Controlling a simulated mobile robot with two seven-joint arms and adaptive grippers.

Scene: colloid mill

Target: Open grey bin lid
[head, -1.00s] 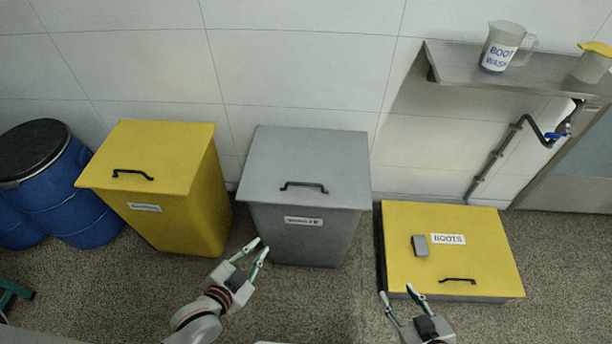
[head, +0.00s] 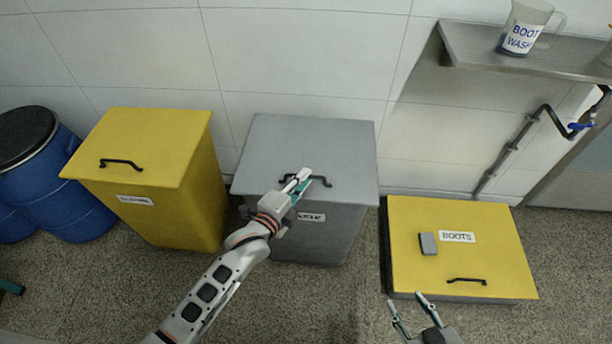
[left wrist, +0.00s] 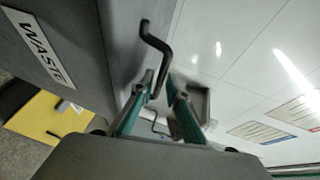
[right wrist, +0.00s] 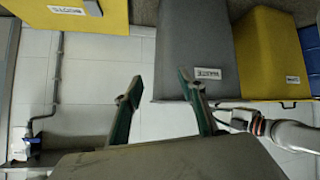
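The grey bin (head: 330,245) stands upright against the wall, with its lid (head: 320,140) down flat. A black bar handle (head: 322,180) is on the lid's front part; it also shows in the left wrist view (left wrist: 153,38). My right gripper (head: 407,302) is open and empty in front of the boots box.
A yellow bin (head: 180,200) with a closed lid stands left of the grey bin, and blue drums (head: 75,205) stand beyond it. A low yellow-lidded boots box (head: 460,215) is at right. A metal shelf (head: 500,58) with a jug (head: 522,32) hangs above.

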